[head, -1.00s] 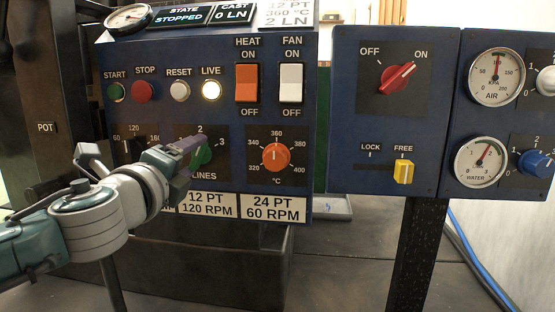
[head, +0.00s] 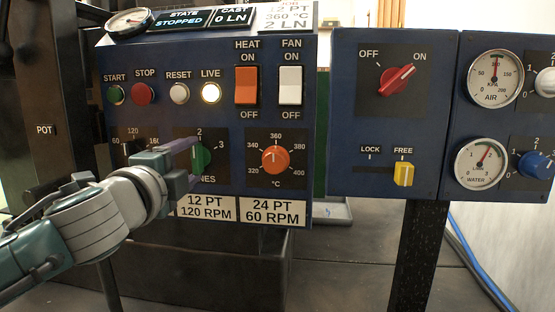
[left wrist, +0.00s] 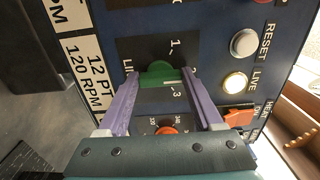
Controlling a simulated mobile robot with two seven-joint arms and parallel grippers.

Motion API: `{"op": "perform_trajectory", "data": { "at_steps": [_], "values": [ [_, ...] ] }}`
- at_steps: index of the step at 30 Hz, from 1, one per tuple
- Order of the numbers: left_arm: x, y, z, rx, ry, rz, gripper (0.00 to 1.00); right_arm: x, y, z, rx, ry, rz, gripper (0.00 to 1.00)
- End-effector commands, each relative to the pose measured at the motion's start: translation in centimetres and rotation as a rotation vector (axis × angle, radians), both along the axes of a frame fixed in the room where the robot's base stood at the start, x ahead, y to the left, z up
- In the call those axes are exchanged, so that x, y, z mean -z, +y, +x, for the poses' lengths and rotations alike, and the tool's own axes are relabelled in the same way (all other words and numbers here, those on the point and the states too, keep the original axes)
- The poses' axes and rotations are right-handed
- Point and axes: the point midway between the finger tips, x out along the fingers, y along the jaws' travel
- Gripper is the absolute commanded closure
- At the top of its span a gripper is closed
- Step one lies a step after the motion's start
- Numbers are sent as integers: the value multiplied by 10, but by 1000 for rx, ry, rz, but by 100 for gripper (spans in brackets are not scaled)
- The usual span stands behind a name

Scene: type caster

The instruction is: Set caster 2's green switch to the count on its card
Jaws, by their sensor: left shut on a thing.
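The green switch (head: 202,158), labelled LINES, has marks 1, 2 and 3. Its handle stands about upright and appears to point at the 2. It also shows in the left wrist view (left wrist: 158,73), with a white mark on it. My left gripper (head: 189,160) is shut on the switch; its purple fingers lie on either side of it in the left wrist view (left wrist: 158,88). The 1 mark is hidden behind the gripper in the head view. The card (head: 287,17) at the panel's top reads 12 PT, 360 °C, 2 LN. My right gripper is not in view.
The orange temperature knob (head: 275,157) is just right of the green switch. A black speed knob sits to the left, mostly hidden by my arm. Above are START, STOP, RESET and LIVE buttons and the HEAT (head: 247,85) and FAN rockers. The display (head: 187,19) reads STOPPED, 0 LN.

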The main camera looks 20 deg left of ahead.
Motion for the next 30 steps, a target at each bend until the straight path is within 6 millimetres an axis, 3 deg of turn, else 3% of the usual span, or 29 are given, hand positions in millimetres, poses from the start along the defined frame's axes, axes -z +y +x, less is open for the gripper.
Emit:
{"op": "perform_trajectory", "data": {
  "at_steps": [7, 8, 15, 25, 30],
  "values": [
    [0, 0, 0, 1, 0, 0, 88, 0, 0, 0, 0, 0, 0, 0],
    [0, 0, 0, 1, 0, 1, 30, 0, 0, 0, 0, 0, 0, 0],
    [0, 0, 0, 0, 0, 1, 3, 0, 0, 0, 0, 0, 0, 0],
    [-1, -1, -3, 1, 0, 1, 3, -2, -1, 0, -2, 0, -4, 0],
    [-2, -6, -24, 1, 4, -1, 3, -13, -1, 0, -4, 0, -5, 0]
  ]
}}
